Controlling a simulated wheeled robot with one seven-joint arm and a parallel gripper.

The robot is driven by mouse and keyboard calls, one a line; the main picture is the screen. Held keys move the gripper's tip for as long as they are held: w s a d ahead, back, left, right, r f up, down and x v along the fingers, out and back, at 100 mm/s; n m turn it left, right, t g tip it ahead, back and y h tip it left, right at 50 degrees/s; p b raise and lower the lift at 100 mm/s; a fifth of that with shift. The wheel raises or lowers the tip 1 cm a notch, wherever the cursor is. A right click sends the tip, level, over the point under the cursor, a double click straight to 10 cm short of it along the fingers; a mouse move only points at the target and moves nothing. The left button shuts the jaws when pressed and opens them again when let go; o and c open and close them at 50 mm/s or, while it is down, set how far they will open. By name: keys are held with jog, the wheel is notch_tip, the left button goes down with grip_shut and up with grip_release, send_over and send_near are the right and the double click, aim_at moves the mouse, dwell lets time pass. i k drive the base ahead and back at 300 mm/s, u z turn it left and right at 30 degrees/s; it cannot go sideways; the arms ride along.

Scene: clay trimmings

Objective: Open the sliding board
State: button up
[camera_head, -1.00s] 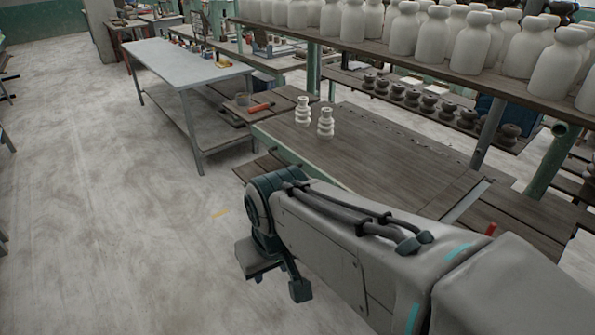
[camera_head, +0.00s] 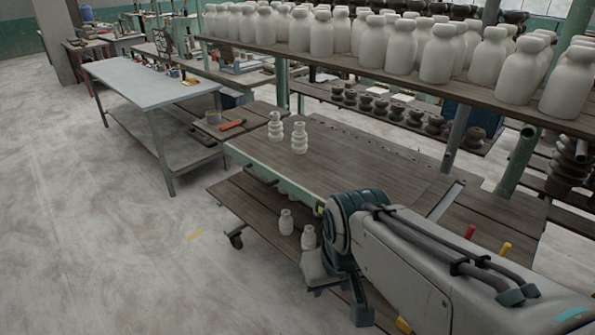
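A wide brown wooden board top (camera_head: 350,165) lies flat on a green-framed trolley. It is likely the sliding board, but I cannot tell for sure. A pale metal strip (camera_head: 446,202) crosses the top near its right part, with more brown planks (camera_head: 490,225) beyond it. My gripper (camera_head: 343,300) hangs at the front side of the trolley, over the lower shelf, below the top's front edge. It looks apart from the board. My arm hides part of the top's near edge, and the gripper's finger gap is not clear.
Two white ringed insulators (camera_head: 299,138) stand on the top's far left. Small white pieces (camera_head: 286,222) stand on the lower shelf (camera_head: 240,198) close to my gripper. Red (camera_head: 470,231) and yellow (camera_head: 505,250) handles stick up at right. A shelf of white bottles (camera_head: 390,75) overhangs behind. The floor at left is clear.

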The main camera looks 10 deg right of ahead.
aim_at(333, 161)
jog(key=z, duration=0.05)
jog(key=i, duration=0.95)
jog(key=z, duration=0.55)
jog(key=k, duration=1.3)
jog(key=u, duration=0.05)
jog(key=i, duration=0.5)
jog(key=u, duration=0.8)
jog(key=i, duration=1.1)
jog(key=z, duration=0.4)
